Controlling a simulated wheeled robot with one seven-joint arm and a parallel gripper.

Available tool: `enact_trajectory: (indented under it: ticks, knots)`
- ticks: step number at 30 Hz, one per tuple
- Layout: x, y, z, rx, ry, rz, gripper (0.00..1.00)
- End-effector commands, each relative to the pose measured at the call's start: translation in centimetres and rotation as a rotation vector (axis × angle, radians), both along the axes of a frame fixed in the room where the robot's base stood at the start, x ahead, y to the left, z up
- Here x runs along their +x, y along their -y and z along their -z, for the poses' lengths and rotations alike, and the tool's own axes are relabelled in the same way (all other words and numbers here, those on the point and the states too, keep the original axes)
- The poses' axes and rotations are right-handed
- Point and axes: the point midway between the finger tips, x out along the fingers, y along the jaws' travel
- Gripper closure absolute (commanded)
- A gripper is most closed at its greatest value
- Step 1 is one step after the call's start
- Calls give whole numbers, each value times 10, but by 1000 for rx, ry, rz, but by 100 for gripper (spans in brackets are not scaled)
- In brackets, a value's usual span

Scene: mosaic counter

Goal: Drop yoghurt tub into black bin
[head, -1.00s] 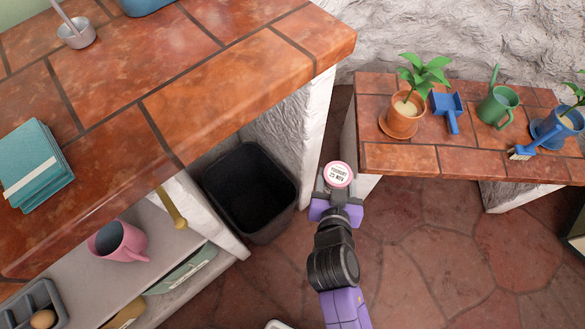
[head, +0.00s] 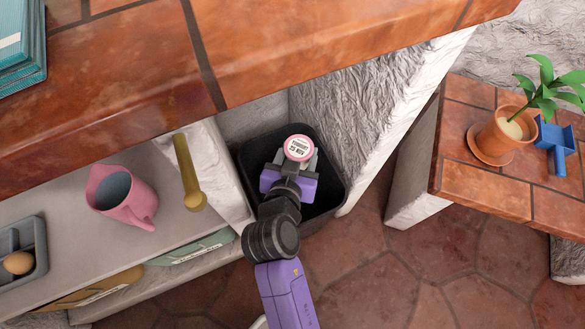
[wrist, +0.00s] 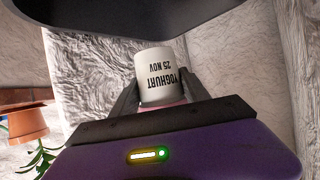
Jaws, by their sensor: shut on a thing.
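The yoghurt tub (head: 299,148) is small and white with a pink lid and printed lettering. My gripper (head: 292,163) is shut on it. In the head view the tub and gripper appear over the opening of the black bin (head: 333,190), which stands on the floor beside the counter. How high they are above the rim is hard to tell. In the wrist view the tub (wrist: 155,75) sits between the two dark fingers (wrist: 158,95). A dark edge, likely the bin's rim (wrist: 130,15), crosses the top of that view. My arm hides part of the bin.
The tiled counter (head: 330,50) overhangs at the back left. Its lower shelf (head: 165,210) holds a pink jug (head: 120,195) and a grey tray (head: 20,255). A brass-coloured handle (head: 188,172) juts out near the bin. A low tiled bench (head: 480,188) with a potted plant (head: 502,135) stands right.

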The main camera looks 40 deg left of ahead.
Motion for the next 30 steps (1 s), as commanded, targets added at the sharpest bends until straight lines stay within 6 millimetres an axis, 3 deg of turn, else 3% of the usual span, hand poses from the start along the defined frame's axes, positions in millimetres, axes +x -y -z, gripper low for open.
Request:
enact_trajectory:
  ticks: [12,23,24,27,30]
  knots:
    - [0,0,47,1,2,-1,95]
    - [0,0,50,2,1,0,95]
    - [0,0,50,1,2,-1,40]
    - [0,0,50,1,2,-1,21]
    - [0,0,51,0,1,0,21]
